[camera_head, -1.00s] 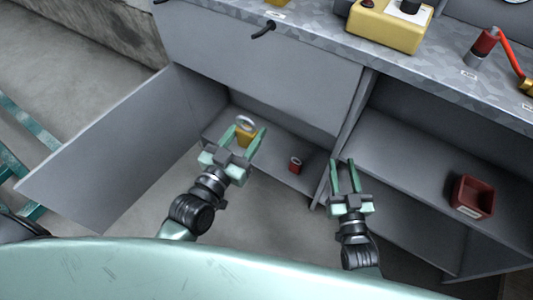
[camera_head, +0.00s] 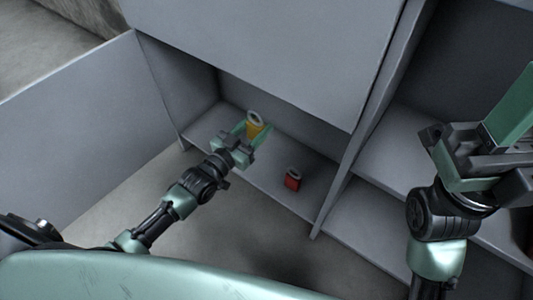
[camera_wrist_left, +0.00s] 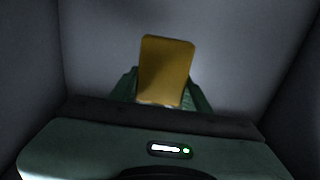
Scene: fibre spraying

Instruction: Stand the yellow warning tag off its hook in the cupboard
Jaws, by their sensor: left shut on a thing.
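The yellow warning tag (camera_head: 254,131), with a pale grey ring at its top, is inside the open cupboard, over its floor board (camera_head: 270,160). My left gripper (camera_head: 246,131) is shut on it. In the left wrist view the yellow tag (camera_wrist_left: 167,70) shows as an upright plate between the green fingers, its lower edge behind the gripper body. I cannot tell whether it touches the board. No hook shows. My right gripper (camera_head: 485,140) is large at the right edge, away from the cupboard opening; its fingertips are not clear.
The open door (camera_head: 75,110) stands at the left. Open grey shelves (camera_head: 400,155) lie to the right, near my right arm. The board between tag and red object is clear.

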